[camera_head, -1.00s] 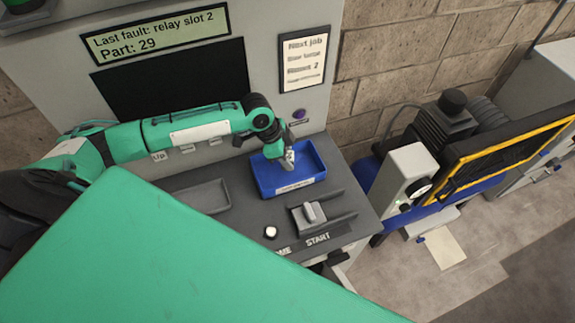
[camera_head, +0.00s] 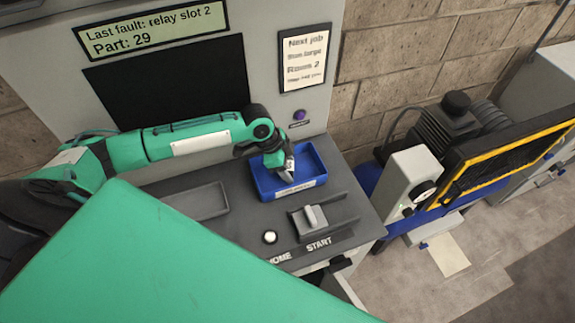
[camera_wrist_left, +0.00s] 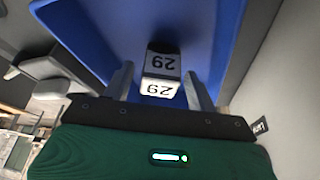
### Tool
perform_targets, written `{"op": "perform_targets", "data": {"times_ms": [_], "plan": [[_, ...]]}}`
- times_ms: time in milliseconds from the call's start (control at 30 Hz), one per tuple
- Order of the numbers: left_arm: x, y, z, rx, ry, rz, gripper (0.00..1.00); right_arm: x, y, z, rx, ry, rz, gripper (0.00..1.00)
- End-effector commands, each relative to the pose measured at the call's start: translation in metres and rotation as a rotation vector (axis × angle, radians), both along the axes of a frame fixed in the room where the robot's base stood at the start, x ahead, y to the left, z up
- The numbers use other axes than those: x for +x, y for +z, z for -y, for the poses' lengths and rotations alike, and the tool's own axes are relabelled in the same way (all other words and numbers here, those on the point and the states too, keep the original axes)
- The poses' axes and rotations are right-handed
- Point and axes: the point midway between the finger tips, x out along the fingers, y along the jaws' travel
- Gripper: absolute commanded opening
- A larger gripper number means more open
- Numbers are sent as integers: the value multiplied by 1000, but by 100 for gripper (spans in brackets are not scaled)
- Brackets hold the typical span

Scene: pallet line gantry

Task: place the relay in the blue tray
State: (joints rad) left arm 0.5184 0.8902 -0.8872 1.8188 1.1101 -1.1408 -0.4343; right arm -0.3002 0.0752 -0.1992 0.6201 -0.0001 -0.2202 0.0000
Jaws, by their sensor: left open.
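The blue tray (camera_head: 321,163) stands on the grey bench below the dark screen. My left gripper (camera_head: 287,174) reaches down inside it. In the left wrist view, the relay (camera_wrist_left: 162,67), a dark block with white faces marked 29, is between the fingertips of the left gripper (camera_wrist_left: 160,76). The fingers are open, with a gap on each side of it. Blue tray floor (camera_wrist_left: 95,40) shows around the relay; whether its underside touches the floor is hidden. In the head view the gripper mostly hides the relay. My right gripper is not in view.
A shallow grey tray (camera_head: 197,203) lies left of the blue tray. A grey fixture with a lever (camera_head: 311,217) and a white round button (camera_head: 270,237) are in front, by the START marking. The panel wall rises close behind the blue tray.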

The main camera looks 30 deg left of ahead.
Motion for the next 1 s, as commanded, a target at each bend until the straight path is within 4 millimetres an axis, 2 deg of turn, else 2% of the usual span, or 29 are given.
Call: {"op": "perform_targets", "data": {"times_ms": [167,267,700,833,1000], "plan": [[0,4,0,0,0,1,58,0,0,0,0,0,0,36],[-2,13,-5,1,0,3,58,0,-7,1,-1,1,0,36],[-16,94,-35,1,1,4,58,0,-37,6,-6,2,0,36],[-19,107,-40,0,0,1,58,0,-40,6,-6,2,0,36],[-20,114,-42,0,1,0,58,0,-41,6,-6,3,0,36]]}}
